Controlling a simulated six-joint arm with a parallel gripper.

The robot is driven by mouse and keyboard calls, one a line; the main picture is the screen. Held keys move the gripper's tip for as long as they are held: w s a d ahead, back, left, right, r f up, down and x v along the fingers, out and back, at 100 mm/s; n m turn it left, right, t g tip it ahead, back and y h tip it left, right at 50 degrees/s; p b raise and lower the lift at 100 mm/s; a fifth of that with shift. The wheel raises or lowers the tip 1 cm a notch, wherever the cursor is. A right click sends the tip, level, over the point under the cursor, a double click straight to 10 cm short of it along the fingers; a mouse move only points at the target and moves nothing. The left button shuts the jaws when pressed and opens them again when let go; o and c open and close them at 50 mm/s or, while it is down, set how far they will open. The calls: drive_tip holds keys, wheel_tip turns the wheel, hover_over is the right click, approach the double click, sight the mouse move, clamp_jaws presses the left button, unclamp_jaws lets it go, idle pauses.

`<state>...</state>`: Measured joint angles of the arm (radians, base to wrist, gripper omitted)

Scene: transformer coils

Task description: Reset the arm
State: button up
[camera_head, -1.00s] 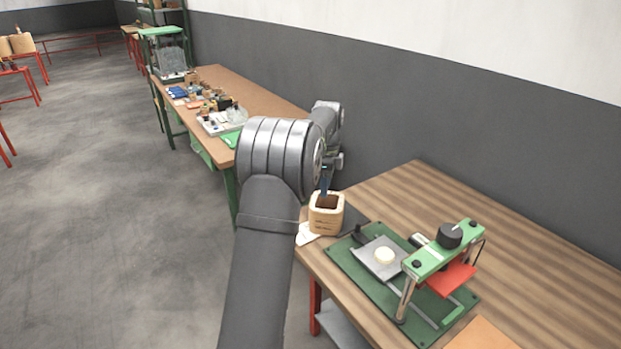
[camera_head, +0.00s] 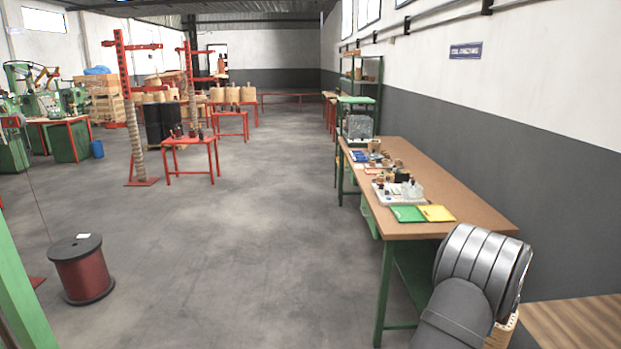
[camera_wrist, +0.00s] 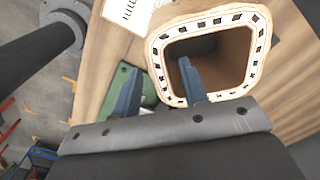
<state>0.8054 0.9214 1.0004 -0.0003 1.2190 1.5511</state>
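My gripper (camera_wrist: 158,66) shows in the wrist view as two blue-grey fingers standing well apart. A square-rounded wooden coil former (camera_wrist: 245,62), hollow with dark slots around its pale rim, is close by. The rim's left wall lies between the fingers in the picture; the right finger overlaps the opening and the left finger is outside. I cannot tell whether either finger touches it. In the head view my arm fills the bottom right and hides the gripper. Only a sliver of the coil former (camera_head: 508,325) shows beside the arm.
A wood-striped table (camera_head: 575,322) is at the bottom right. A brown workbench (camera_head: 450,190) behind holds green and yellow trays and small parts. In the wrist view, a white printed sheet (camera_wrist: 128,12) and a green base (camera_wrist: 118,82) lie near. A red wire spool (camera_head: 82,272) stands on open floor.

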drive_tip(key=shift+r, duration=0.35)
